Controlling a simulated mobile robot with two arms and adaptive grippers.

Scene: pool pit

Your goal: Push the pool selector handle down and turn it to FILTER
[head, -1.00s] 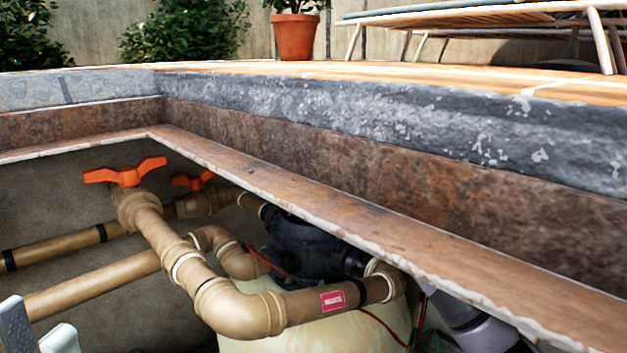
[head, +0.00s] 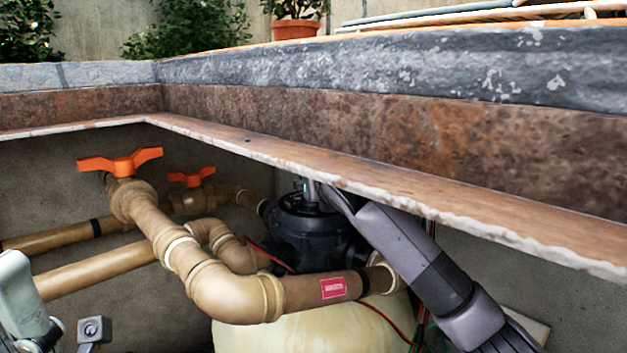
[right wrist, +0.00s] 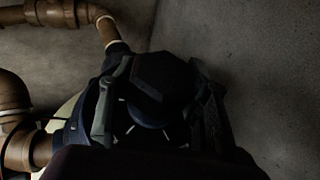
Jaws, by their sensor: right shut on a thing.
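The black selector valve (head: 305,232) sits on top of the cream filter tank (head: 330,325), under the overhanging ledge. My right gripper (head: 318,190) reaches in from the lower right and is at the top of the valve, partly hidden by the ledge. In the right wrist view, its two fingers (right wrist: 155,105) stand on either side of the dark selector handle (right wrist: 160,75) and are shut on it. Light marks show on the valve top below it; no label, FILTER included, can be read. My left gripper (head: 60,310) is at the lower left, fingers apart and empty, partly cut off.
Tan pipes (head: 235,290) with a red label run in front of the valve. Two orange valve handles (head: 120,160) stand at the left. The rusty ledge (head: 370,185) overhangs the valve closely. Thin red wires (head: 385,320) hang near the tank. A concrete wall lies behind.

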